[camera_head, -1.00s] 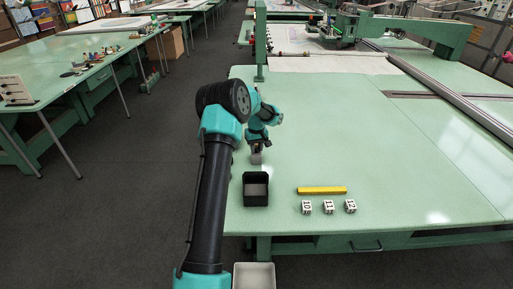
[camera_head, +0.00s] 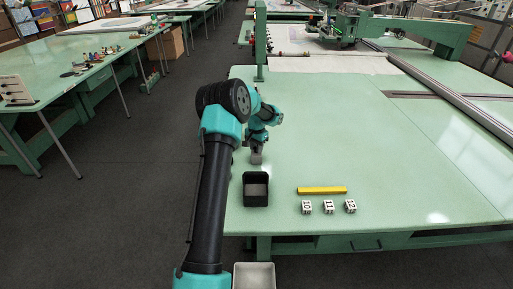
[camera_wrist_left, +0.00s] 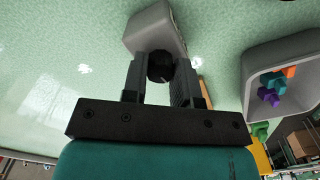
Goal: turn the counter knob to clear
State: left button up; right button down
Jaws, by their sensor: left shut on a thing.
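The counter is a small grey box (camera_head: 256,159) on the left part of the green table, behind the black tray. In the left wrist view the grey box (camera_wrist_left: 152,30) shows at the top, with its round black knob (camera_wrist_left: 160,66) facing my gripper. My left gripper (camera_wrist_left: 158,82) has one finger on each side of the knob and is shut on it. In the head view my left gripper (camera_head: 257,144) is right at the counter, and its fingers are hard to make out. Any display on the counter is hidden. My right gripper is not in view.
A black open tray (camera_head: 256,201) stands in front of the counter. A yellow bar (camera_head: 322,190) and three numbered white cubes (camera_head: 329,206) lie to its right. A pale bin (camera_head: 254,276) sits below the front edge. The table's middle and right are clear.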

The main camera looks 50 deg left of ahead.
pick_arm(q)
jog(key=m, duration=0.3)
jog(key=shift+m, duration=2.2)
jog(key=o, duration=0.9)
jog(key=shift+o, duration=0.2)
notch_tip(320, 180, up, 18)
jog(key=shift+f, duration=0.25)
